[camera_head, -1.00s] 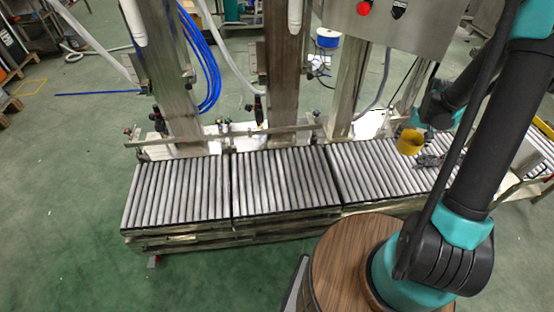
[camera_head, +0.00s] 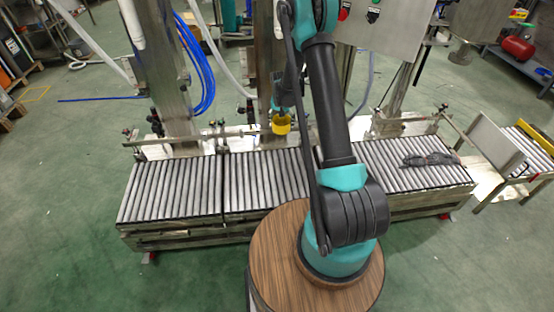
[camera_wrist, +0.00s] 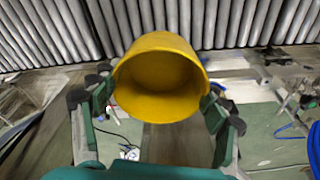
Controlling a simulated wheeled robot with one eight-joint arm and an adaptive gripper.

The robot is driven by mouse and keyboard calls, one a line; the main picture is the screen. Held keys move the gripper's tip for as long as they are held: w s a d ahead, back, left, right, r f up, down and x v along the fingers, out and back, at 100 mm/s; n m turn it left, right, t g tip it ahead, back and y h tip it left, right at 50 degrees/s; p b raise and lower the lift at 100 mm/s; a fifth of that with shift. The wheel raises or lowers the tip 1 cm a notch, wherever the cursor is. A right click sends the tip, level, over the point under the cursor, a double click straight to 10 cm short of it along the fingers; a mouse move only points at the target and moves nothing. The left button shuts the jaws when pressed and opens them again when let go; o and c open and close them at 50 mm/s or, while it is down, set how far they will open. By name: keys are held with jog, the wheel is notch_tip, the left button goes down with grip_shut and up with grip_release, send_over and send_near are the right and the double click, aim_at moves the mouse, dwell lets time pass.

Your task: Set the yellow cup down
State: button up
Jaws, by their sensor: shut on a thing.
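The yellow cup (camera_head: 281,126) hangs in the air above the back part of the middle roller section in the head view. In the wrist view the cup (camera_wrist: 160,80) shows its open mouth and hollow inside, which looks empty. My gripper (camera_wrist: 155,98) is shut on the cup, with a finger against each side of it. In the head view my gripper (camera_head: 279,113) is small and partly hidden above the cup. The roller conveyor (camera_head: 175,190) runs below, and its rollers show beyond the cup in the wrist view.
A dark grey object (camera_head: 430,160) lies on the right roller section. The left section is bare. Steel posts (camera_head: 170,85) and a rail (camera_head: 190,140) stand along the conveyor's back edge. Blue hoses (camera_head: 205,65) hang by the left post.

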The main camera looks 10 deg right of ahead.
aim_at(279, 124)
jog(key=w+f, duration=0.1)
jog(key=w+a+f, duration=0.1)
jog(key=shift+f+m, duration=0.3)
jog(key=shift+f, duration=0.1)
notch_tip(279, 124, down, 15)
jog(key=shift+d+f, duration=0.1)
jog(key=shift+d, duration=0.05)
jog(key=shift+f, duration=2.1)
jog(key=o, duration=1.2)
jog(key=shift+c, duration=0.2)
